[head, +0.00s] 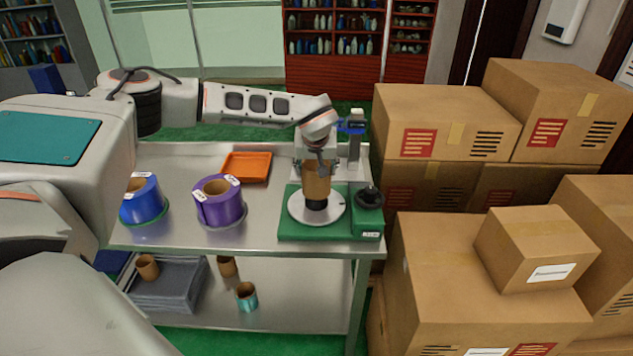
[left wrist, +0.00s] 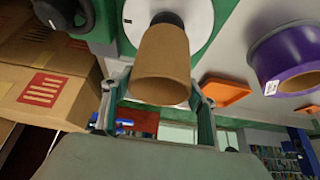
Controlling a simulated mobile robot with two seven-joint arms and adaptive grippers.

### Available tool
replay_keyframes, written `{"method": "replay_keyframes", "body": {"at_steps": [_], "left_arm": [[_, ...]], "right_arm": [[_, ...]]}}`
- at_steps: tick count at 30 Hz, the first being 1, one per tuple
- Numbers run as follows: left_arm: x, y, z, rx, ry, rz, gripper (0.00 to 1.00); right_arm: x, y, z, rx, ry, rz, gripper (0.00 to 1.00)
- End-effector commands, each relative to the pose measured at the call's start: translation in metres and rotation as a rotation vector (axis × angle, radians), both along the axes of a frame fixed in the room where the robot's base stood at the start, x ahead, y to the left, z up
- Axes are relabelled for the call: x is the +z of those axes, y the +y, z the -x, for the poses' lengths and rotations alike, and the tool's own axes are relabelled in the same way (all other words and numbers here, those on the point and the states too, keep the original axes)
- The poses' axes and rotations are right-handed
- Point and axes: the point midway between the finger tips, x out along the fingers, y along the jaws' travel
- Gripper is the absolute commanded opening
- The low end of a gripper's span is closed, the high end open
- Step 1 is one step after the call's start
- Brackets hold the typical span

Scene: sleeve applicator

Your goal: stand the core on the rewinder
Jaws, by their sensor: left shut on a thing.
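The core (head: 316,184) is a plain brown cardboard tube, upright above the rewinder's white disc (head: 302,213). The rewinder (head: 290,228) is a green base with that disc, a black hub (head: 317,204) and a black knob (head: 369,196). My left gripper (head: 317,163) points down and is shut on the core's upper part. In the left wrist view the core (left wrist: 162,62) is between the fingers of my left gripper (left wrist: 156,105), its lower end close to the hub (left wrist: 167,18). Whether it touches the hub is hard to tell. My right gripper is not in view.
A purple roll (head: 222,205) and a blue roll (head: 142,203) stand on the metal table (head: 265,232), left of the rewinder. An orange tray (head: 246,167) lies behind them. A post with a blue part (head: 351,127) rises behind the rewinder. Cardboard boxes (head: 445,125) stack at the right.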

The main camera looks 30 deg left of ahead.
Motion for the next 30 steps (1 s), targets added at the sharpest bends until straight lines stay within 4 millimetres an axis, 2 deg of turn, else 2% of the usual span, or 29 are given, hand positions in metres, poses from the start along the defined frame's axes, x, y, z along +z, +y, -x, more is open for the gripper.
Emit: {"method": "replay_keyframes", "body": {"at_steps": [5,13,25,26,27,30], "left_arm": [[-0.010,0.000,0.000,0.000,0.000,0.001,0.35],[-0.045,-0.001,0.000,-0.002,0.001,-0.001,0.35],[-0.049,0.000,0.000,0.000,-0.001,0.000,0.35],[-0.049,0.000,0.000,0.000,-0.001,0.000,0.63],[-0.049,0.000,0.000,0.000,-0.001,0.000,0.73],[-0.049,0.000,0.000,0.000,-0.001,0.000,0.74]], "right_arm": [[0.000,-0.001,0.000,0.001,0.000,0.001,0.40],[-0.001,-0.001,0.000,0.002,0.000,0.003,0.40],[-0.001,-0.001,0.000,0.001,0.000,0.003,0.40],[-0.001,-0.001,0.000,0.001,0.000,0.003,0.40],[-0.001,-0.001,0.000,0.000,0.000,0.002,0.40],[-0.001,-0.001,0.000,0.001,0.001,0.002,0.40]]}}
